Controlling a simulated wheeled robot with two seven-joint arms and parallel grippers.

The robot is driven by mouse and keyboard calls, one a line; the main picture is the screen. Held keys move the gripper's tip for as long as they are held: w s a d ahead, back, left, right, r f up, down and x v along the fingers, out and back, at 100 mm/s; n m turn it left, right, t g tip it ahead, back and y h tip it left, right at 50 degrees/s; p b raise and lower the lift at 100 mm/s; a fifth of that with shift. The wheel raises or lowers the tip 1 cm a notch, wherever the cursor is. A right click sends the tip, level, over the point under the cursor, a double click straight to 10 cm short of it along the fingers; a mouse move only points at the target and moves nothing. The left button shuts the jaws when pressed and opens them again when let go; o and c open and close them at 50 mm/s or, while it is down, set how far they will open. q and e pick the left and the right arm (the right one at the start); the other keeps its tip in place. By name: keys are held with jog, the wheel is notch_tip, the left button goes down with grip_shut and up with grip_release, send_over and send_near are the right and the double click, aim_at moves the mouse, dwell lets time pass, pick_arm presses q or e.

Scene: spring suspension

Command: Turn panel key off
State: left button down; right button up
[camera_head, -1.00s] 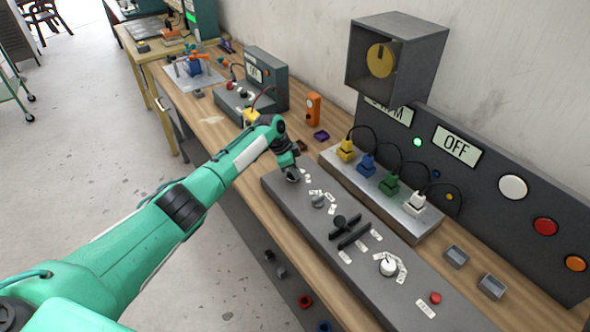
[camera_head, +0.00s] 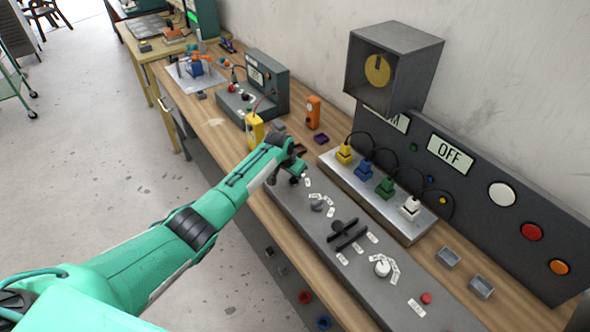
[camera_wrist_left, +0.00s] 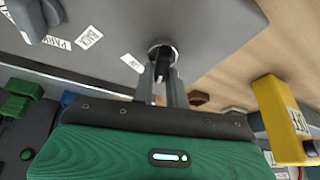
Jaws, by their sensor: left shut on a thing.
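The grey control panel (camera_head: 327,236) lies along the bench, with its key switch at the far left end. My left gripper (camera_head: 287,180) is at that end, its fingers down at the switch. In the left wrist view the fingers (camera_wrist_left: 165,78) are shut on the key at the round metal lock collar (camera_wrist_left: 161,50). The key is mostly hidden between the fingers. A small white label (camera_wrist_left: 131,62) lies beside the lock. My right gripper is not in view.
A grey knob (camera_head: 317,205), a black lever (camera_head: 345,228), a white knob (camera_head: 382,267) and a red button (camera_head: 427,298) are on the panel. Behind stand coloured plugs (camera_head: 385,187) and a display reading OFF (camera_head: 450,153). A yellow device (camera_head: 255,130) stands near my arm.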

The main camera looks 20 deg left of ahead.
pick_arm(q)
jog(key=shift+w+r+n+y+p, duration=0.15)
jog(key=shift+n+y+p, duration=0.5)
jog(key=shift+n, duration=0.75)
jog(key=shift+a, duration=0.1)
jog(key=c, duration=1.4)
grip_release()
jog(key=b+v, duration=0.3)
jog(key=v, duration=1)
jog(key=shift+s+r, duration=0.25)
jog(key=shift+s, duration=0.1)
